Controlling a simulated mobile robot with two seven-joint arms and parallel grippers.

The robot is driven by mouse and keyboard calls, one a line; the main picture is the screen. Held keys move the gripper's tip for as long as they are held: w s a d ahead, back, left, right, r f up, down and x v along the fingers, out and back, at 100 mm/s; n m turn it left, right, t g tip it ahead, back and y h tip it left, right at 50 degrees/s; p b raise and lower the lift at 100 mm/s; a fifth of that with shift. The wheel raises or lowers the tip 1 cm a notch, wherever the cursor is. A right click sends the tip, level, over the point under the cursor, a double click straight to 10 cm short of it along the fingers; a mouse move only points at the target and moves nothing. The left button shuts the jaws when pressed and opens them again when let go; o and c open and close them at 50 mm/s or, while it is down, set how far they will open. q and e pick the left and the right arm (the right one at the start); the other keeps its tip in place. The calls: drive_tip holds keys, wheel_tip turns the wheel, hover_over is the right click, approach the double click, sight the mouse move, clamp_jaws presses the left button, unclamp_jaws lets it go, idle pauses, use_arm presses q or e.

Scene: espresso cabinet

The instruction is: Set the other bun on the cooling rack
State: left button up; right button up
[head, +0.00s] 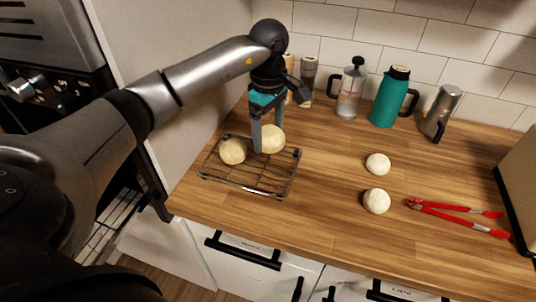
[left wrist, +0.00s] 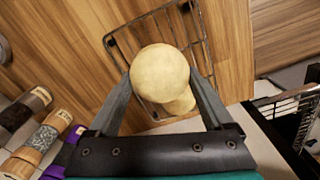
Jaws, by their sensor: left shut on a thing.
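My left gripper (head: 262,145) is shut on a pale round bun (head: 271,139) at the back part of the wire cooling rack (head: 262,187). In the left wrist view the held bun (left wrist: 159,72) sits between the two fingers, with the rack (left wrist: 118,47) beneath it. I cannot tell whether it touches the wires. A second bun (head: 232,151) rests on the rack to the left of the fingers; in the left wrist view it is partly hidden behind the held one (left wrist: 182,105). My right gripper is not in view.
Two pale dough balls (head: 378,164) (head: 376,201) and red tongs (head: 455,211) lie on the counter to the right. A French press (head: 349,95), a teal jug (head: 388,100), a metal pitcher (head: 440,112) and grinders (head: 307,75) stand along the back. The counter between rack and dough balls is clear.

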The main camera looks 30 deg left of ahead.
sight(269, 129)
use_arm(q)
drive_tip(key=shift+f, duration=3.5)
drive_tip(key=shift+f+b, duration=0.15)
drive_tip(key=shift+b, duration=0.15)
drive_tip(key=o, duration=1.1)
wheel_tip(269, 129, up, 12)
drive_tip(key=shift+r+p, duration=0.2)
drive_tip(key=shift+p, duration=0.15)
